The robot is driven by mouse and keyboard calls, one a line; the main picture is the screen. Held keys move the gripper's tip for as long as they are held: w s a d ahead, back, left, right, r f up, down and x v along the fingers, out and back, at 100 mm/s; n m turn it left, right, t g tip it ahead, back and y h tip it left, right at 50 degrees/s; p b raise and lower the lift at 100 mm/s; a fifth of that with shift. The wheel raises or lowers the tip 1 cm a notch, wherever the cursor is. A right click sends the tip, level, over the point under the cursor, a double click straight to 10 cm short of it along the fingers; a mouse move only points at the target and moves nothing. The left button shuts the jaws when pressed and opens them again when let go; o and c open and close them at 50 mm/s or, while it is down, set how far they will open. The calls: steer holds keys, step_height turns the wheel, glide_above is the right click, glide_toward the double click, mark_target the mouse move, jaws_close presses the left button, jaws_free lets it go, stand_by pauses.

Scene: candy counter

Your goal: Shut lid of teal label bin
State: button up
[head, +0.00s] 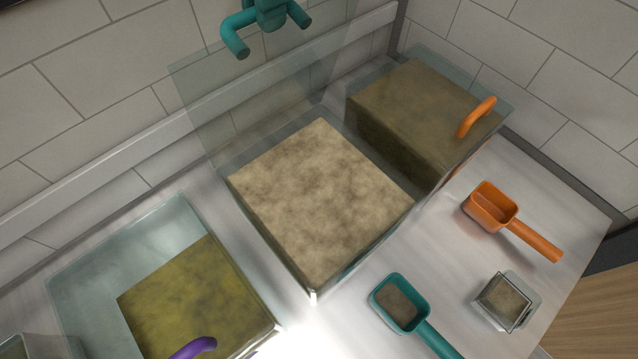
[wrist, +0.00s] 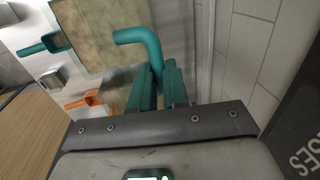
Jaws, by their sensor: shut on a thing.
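The middle clear bin (head: 313,293) holds tan granular stuff and is open on top. Its clear lid (head: 200,85) stands raised at the back, toward the wall. The lid's teal handle (head: 235,42) is at the top edge of the head view. My gripper (head: 269,12) is shut on the handle, with its teal fingers around the middle of the bar. The wrist view shows the gripper (wrist: 160,72) and the bent handle (wrist: 140,35) close up, with the bin's contents beyond. The bin's label is not visible.
A bin with an orange handle (head: 477,116) stands at right, lid down. A bin with a purple handle (head: 193,348) stands at lower left. A teal scoop (head: 402,303), an orange scoop (head: 492,207) and a small clear container (head: 505,302) lie on the counter in front. A tiled wall is behind.

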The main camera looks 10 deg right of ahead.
steer(key=shift+s+d+f, duration=0.2)
steer(key=shift+s+d, duration=0.5)
steer(key=shift+s, duration=0.3)
steer(key=shift+s+b, duration=0.1)
steer(key=shift+b, duration=0.25)
steer(key=s, duration=0.1)
steer(key=s+d+f+b, duration=0.1)
steer(key=s+d+b, duration=0.1)
steer(key=shift+s+d+f, duration=0.25)
steer(key=shift+s+f, duration=0.05)
